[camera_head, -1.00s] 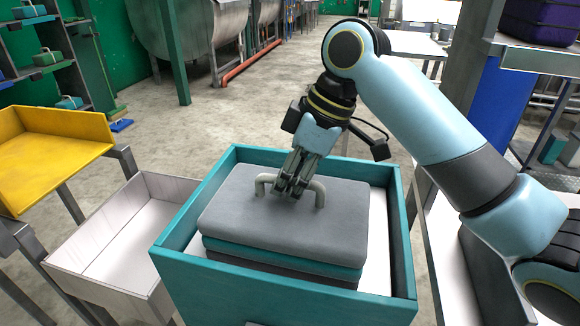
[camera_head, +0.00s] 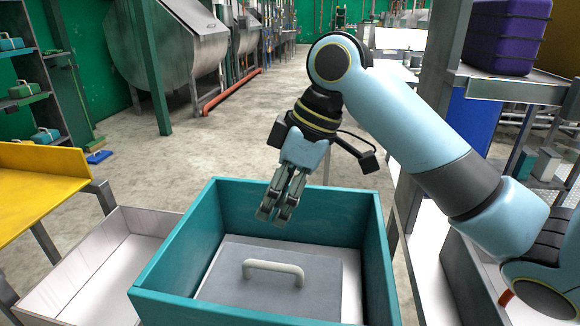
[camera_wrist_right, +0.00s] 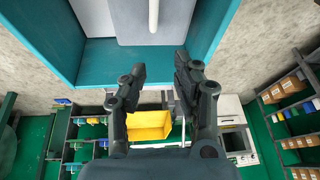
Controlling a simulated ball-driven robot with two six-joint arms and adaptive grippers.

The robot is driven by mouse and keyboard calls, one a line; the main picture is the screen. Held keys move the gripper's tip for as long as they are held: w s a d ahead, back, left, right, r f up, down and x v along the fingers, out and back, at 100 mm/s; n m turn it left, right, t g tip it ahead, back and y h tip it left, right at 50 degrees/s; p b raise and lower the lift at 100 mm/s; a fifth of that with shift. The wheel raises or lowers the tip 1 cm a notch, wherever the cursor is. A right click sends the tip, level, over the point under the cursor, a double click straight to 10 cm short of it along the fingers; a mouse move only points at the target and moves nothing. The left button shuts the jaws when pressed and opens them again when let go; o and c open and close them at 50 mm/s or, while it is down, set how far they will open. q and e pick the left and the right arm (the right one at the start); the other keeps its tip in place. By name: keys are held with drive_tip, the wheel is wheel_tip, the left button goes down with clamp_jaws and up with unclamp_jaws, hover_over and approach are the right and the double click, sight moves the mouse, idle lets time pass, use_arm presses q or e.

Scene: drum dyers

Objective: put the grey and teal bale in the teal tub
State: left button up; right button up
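The bale (camera_head: 230,290) lies inside the teal tub (camera_head: 180,255), its grey top flat and below the rim. Its pale handle (camera_head: 273,266) stands up from the top; its sides and any teal on it are hidden. My right gripper (camera_head: 277,212) is above the tub's far part, apart from the handle and empty. In the right wrist view its two fingers (camera_wrist_right: 162,68) are apart, with nothing between them. That view also shows the bale's grey top (camera_wrist_right: 128,20) and the tub's teal wall (camera_wrist_right: 100,58). My left gripper is not in view.
A white open bin (camera_head: 100,285) stands left of the tub, with a yellow tray (camera_head: 35,195) beyond it. A purple bale (camera_head: 508,35) sits on a shelf at the upper right. A metal post stands right of the tub. The floor behind is open.

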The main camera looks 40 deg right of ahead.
drive_tip(key=p+v, duration=0.1)
drive_tip(key=v, duration=0.7)
drive_tip(key=shift+r, duration=0.35)
drive_tip(key=shift+s, duration=0.15)
